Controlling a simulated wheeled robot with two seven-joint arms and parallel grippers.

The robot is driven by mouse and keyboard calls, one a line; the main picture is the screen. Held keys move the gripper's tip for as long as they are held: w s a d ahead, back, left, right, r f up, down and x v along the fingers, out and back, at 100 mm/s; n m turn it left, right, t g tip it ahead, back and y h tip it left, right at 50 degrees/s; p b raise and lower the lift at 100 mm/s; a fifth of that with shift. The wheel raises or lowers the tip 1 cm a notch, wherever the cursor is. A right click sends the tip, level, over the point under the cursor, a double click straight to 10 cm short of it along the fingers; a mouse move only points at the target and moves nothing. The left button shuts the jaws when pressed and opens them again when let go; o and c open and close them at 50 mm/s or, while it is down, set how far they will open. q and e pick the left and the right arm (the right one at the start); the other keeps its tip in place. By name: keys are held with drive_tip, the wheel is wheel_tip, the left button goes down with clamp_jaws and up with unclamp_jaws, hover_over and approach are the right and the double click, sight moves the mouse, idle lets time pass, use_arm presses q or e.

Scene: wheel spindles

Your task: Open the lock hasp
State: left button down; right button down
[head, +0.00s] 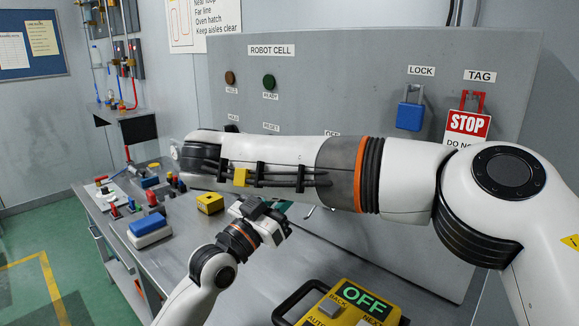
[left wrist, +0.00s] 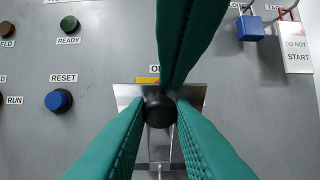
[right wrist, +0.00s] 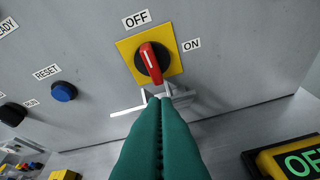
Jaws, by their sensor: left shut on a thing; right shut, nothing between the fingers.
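The red-handled switch (right wrist: 150,62) sits on a yellow plate between OFF and ON labels, handle near upright. A pale metal piece, apparently the lock hasp (right wrist: 180,97), juts out just below it. My right gripper (right wrist: 160,100) is shut and empty, fingertips in front of this metal; contact is unclear. In the left wrist view my left gripper (left wrist: 160,108) is shut on a round black knob (left wrist: 158,110), with a metal plate behind it. A teal finger comes down from above, probably my right gripper's. In the head view my left gripper (head: 280,206) is low before the panel; my right arm hides the switch.
A blue padlock (head: 410,116) hangs under LOCK and a red-shackled STOP tag (head: 468,124) under TAG. A yellow box reading OFF (head: 357,300) stands at the bench front. A yellow block (head: 210,203) and other small items lie on the bench's left.

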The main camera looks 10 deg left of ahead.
use_arm(q)
drive_tip(key=shift+f, duration=0.2)
drive_tip(key=shift+s+r, duration=0.1)
drive_tip(key=shift+r, duration=0.1)
drive_tip(key=c, duration=1.4)
unclamp_jaws()
drive_tip(key=shift+d, duration=0.1)
drive_tip(key=shift+o, duration=0.7)
drive_tip(key=shift+r, duration=0.2)
use_arm(e)
drive_tip(key=shift+s+a+f, duration=0.2)
drive_tip(key=shift+f, duration=0.35)
drive_tip(key=shift+s+a+f, duration=0.2)
drive_tip(key=shift+f, duration=0.3)
